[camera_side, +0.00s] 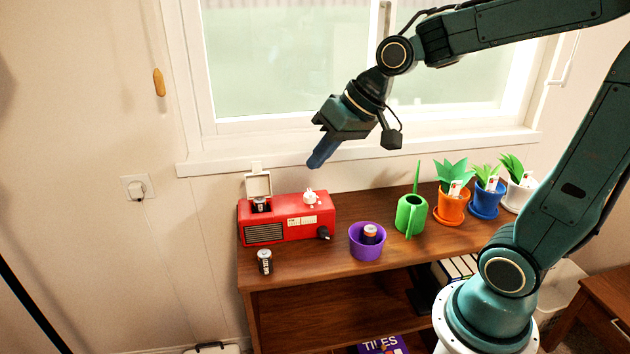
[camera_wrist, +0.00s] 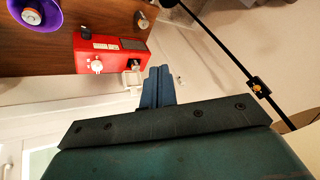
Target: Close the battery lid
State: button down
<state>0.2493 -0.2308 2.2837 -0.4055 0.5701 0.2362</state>
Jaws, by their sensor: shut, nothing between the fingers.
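The battery lid (camera_side: 258,184) is a cream flap standing open, upright, at the back left of the red radio (camera_side: 290,222). A battery (camera_side: 259,205) shows in the opening in front of it. In the wrist view the lid (camera_wrist: 132,80) sticks out from the radio (camera_wrist: 110,55), close to my fingertips in the picture. My gripper (camera_side: 322,153) is shut and empty, in the air above the radio and right of the lid. It also shows in the wrist view (camera_wrist: 159,70). Whether the battery is fully seated is too small to tell.
A loose battery (camera_side: 265,261) stands on the shelf top at front left. A purple bowl (camera_side: 367,243) holds another battery. A green watering can (camera_side: 410,213) and several potted plants stand right. The window sill (camera_side: 225,163) runs behind.

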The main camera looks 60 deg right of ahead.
jog(key=w+d+f+m+t+y, duration=0.1)
jog(key=w+d+f+m+y, duration=0.2)
jog(key=w, duration=0.5)
jog(key=w+d+f+m+t+y, duration=0.1)
jog(key=w+d+f+m+t, duration=0.2)
jog(key=w, duration=0.4)
jog(key=w+d+f+m+t+y, duration=0.1)
jog(key=w+d+f+m, duration=0.2)
jog(key=d+f, duration=0.3)
jog(key=m+t, duration=0.4)
jog(key=m, duration=0.2)
send_near(258, 180)
jog(key=d+r, duration=0.3)
jog(key=r, duration=0.2)
jog(key=shift+s+d+f, duration=0.1)
jog(key=shift+s+f, duration=0.05)
jog(key=shift+s, duration=0.15)
jog(key=shift+x, duration=5.05)
jog(key=shift+s, duration=0.2)
